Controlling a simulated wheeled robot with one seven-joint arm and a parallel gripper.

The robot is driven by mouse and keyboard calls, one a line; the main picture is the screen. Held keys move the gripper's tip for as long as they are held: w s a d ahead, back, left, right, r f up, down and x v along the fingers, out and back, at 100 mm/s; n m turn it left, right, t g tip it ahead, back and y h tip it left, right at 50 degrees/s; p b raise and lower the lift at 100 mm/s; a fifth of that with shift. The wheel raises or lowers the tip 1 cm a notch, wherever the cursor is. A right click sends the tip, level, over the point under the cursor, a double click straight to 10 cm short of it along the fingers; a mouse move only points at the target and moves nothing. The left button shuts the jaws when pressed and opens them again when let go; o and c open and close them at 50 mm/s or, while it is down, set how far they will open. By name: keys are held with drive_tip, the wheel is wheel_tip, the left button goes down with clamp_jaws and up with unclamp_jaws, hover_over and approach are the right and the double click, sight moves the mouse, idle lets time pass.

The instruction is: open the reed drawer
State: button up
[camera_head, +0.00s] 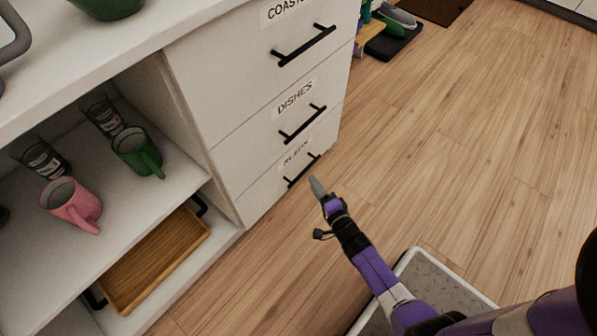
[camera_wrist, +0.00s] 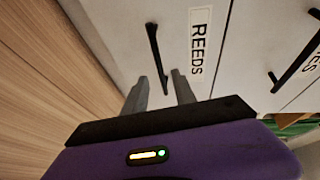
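The reed drawer (camera_head: 270,188) is the lowest of three white drawers in the head view, and it looks shut. Its label reads REEDS in the wrist view, beside a black bar handle (camera_wrist: 157,58). The handle (camera_head: 303,170) also shows in the head view. My gripper (camera_head: 314,182) is just in front of the handle. In the wrist view my gripper (camera_wrist: 163,82) is open, its two grey fingers apart. The near end of the handle lies between the fingertips in the picture; I cannot tell whether they touch it.
The dishes drawer (camera_head: 285,112) and coasters drawer (camera_head: 260,55) are above, with black handles. Open shelves at left hold a pink mug (camera_head: 72,207), a green mug (camera_head: 137,153) and a wooden tray (camera_head: 155,262). The wood floor (camera_head: 460,130) at right is clear.

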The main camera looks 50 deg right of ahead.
sight(305, 170)
drive_tip(key=shift+b+x, duration=2.1)
drive_tip(key=shift+x, duration=1.85)
drive_tip(key=shift+f, duration=0.1)
drive_tip(key=shift+c, duration=0.2)
drive_tip(key=shift+s, duration=0.1)
clamp_jaws()
